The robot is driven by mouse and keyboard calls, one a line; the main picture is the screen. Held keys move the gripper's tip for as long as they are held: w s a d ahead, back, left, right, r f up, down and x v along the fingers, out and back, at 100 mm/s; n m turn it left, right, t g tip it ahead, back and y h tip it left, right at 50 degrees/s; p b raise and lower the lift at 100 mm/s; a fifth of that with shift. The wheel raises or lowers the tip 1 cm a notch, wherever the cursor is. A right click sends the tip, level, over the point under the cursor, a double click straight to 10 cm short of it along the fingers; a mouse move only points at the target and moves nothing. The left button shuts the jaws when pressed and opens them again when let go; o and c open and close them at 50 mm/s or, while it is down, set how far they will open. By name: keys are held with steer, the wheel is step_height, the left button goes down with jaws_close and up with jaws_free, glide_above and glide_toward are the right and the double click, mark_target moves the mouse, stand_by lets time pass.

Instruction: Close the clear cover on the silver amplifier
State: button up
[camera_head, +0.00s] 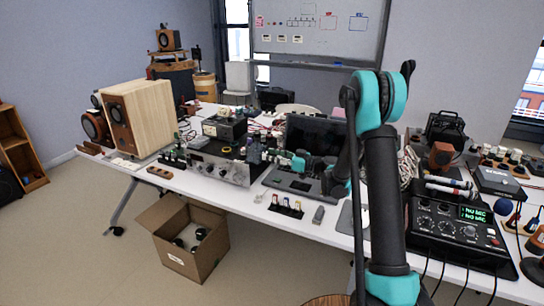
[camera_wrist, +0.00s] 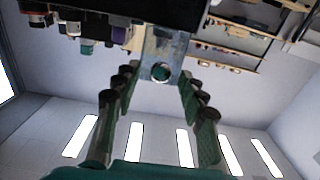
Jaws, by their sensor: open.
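The silver amplifier (camera_head: 218,168) sits on the white table, left of the laptop, with knobs on its front face. I cannot make out the clear cover or its angle in the head view. My gripper (camera_head: 270,157) reaches in from the right, just beside the amplifier's right end, partly lost among small items. In the wrist view my gripper (camera_wrist: 155,76) has its two dark fingers spread apart, with nothing clamped between them. A grey metallic plate with a dark round spot (camera_wrist: 162,55) shows between and beyond the fingertips; I cannot tell if they touch it.
An open laptop (camera_head: 312,135) stands behind my forearm. A wooden speaker (camera_head: 140,118) stands left of the amplifier. A black mixer (camera_head: 455,230) is at the right. Small parts (camera_head: 287,205) lie at the front edge. A cardboard box (camera_head: 183,238) is on the floor.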

mark_target(258, 147)
steer(key=shift+c, duration=0.4)
jaws_close()
